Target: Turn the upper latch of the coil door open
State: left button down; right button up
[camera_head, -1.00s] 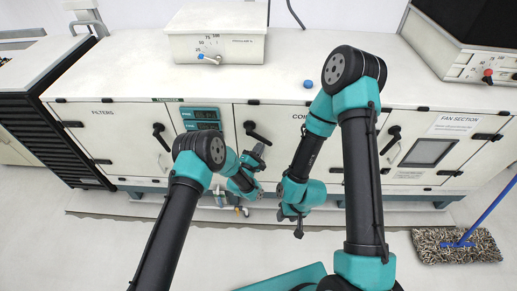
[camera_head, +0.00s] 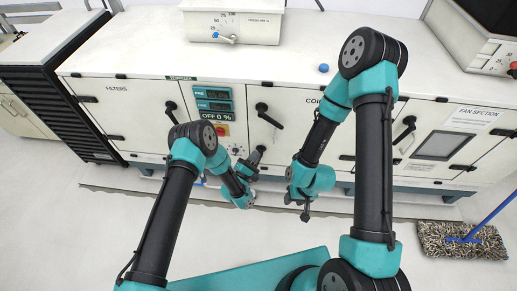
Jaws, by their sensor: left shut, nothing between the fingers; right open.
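The coil door (camera_head: 285,148) is a white panel in the middle of the cabinet, its label partly hidden by my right arm. Its upper latch (camera_head: 269,115) is a black handle near the door's upper left corner, slanting down to the right. My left gripper (camera_head: 257,158) is shut and empty, below the latch and apart from it in the picture. My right gripper (camera_head: 304,211) is open and empty, hanging low in front of the cabinet, right of my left gripper.
A control panel (camera_head: 214,104) reading OFF 0 % is left of the coil door. The filters door (camera_head: 122,110) and fan section door (camera_head: 440,140) have similar black handles. A mop (camera_head: 460,240) lies on the floor at right. A gauge box (camera_head: 234,25) stands on top.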

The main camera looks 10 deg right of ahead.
pick_arm(q)
jog(key=shift+s+a+f, duration=0.1)
jog(key=shift+s, duration=0.05)
jog(key=n, duration=0.1)
jog(key=n+t, duration=0.2)
jog(key=shift+a+r+n, duration=0.2)
jog(key=shift+a+n, duration=0.05)
jog(key=shift+n, duration=0.05)
dwell(0.3)
jog(key=s+r+x, duration=0.1)
jog(key=x, duration=1.2)
jog(key=shift+s+d+r, duration=0.3)
jog(key=shift+s+r, duration=0.05)
